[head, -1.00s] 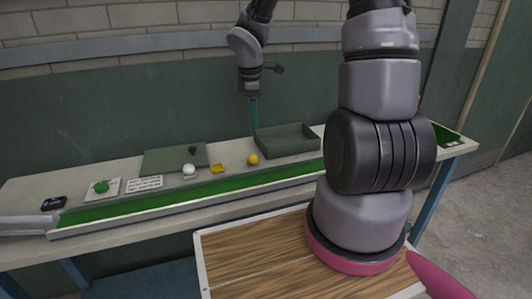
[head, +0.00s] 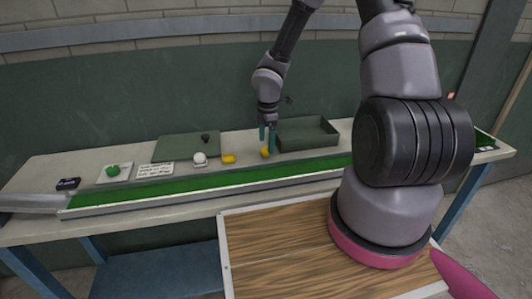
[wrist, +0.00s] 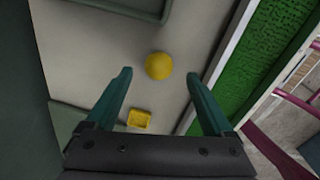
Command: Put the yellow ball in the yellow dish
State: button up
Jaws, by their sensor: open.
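The yellow ball (head: 265,152) sits on the bench top, just left of the grey-green tray; it also shows in the wrist view (wrist: 159,66). The small square yellow dish (head: 228,158) stands to the left of the ball and looks empty in the wrist view (wrist: 139,118). My gripper (head: 267,137) is open over the ball, fingers pointing down. In the wrist view the ball appears between and slightly beyond the two teal fingertips (wrist: 158,74), with nothing held. The exact height gap cannot be told.
A grey-green open tray (head: 308,146) is close on the right. A white ball (head: 200,158) sits left of the dish, before a flat green board with a dark knob (head: 206,138). A green ball (head: 112,168) and a card (head: 154,169) lie farther left. A green turf strip (head: 200,182) runs along the front.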

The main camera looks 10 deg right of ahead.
aim_at(266, 148)
jog(key=f, duration=0.3)
jog(key=shift+w+a+f, duration=0.1)
jog(key=shift+w+f, duration=0.15)
jog(key=shift+f, duration=0.1)
grip_shut()
jog(key=shift+r, duration=0.15)
